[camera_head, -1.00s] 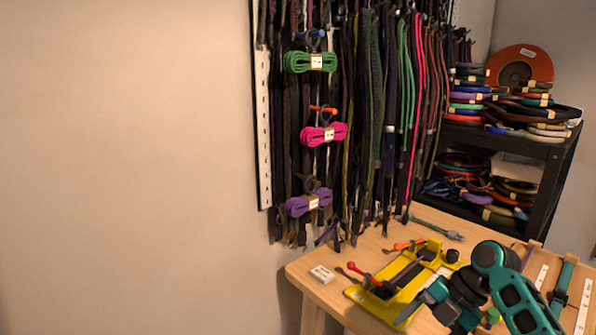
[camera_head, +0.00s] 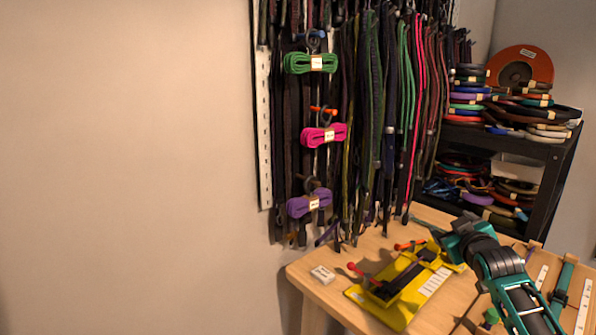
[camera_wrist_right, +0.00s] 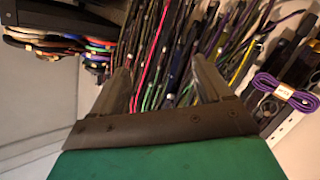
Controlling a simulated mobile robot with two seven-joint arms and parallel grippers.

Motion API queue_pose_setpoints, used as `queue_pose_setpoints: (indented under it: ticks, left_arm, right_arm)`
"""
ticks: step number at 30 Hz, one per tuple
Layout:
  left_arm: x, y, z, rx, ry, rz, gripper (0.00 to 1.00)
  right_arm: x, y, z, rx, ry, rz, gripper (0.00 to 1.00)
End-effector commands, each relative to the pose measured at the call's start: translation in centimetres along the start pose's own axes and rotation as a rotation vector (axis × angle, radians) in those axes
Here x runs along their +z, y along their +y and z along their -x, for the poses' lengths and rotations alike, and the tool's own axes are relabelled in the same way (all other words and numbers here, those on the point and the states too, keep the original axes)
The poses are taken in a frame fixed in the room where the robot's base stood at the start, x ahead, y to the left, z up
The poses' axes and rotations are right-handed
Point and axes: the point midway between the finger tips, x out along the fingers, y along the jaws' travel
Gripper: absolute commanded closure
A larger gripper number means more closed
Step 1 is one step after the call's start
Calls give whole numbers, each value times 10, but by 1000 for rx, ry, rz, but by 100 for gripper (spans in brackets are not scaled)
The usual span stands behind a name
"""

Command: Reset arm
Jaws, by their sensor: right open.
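My right arm comes in from the lower right of the head view, over the wooden table. Its gripper (camera_head: 452,234) is raised beyond the yellow braiding jig (camera_head: 398,294), apart from it. In the right wrist view the two fingers of the right gripper (camera_wrist_right: 160,85) stand apart with nothing between them. Hanging cords (camera_wrist_right: 180,45) fill the view behind the fingers. My left gripper is not in view.
Wooden table (camera_head: 313,290) with a small white box (camera_head: 322,273) at its left corner. Green (camera_head: 310,62), pink (camera_head: 323,134) and purple (camera_head: 309,203) cord bundles hang on the wall rack. A black shelf (camera_head: 556,165) with coiled cords stands at the right.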

Motion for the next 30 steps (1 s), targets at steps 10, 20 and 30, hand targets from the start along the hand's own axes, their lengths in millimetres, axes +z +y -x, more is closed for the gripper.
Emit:
queue_pose_setpoints:
  ticks: [10,20,30]
  left_arm:
    - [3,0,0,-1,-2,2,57]
    - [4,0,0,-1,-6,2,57]
    - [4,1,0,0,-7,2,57]
  right_arm:
    - [17,-40,24,-2,121,-175,22]
    - [126,-164,117,-183,-37,-217,22]
    - [207,-259,270,-346,-233,-319,22]
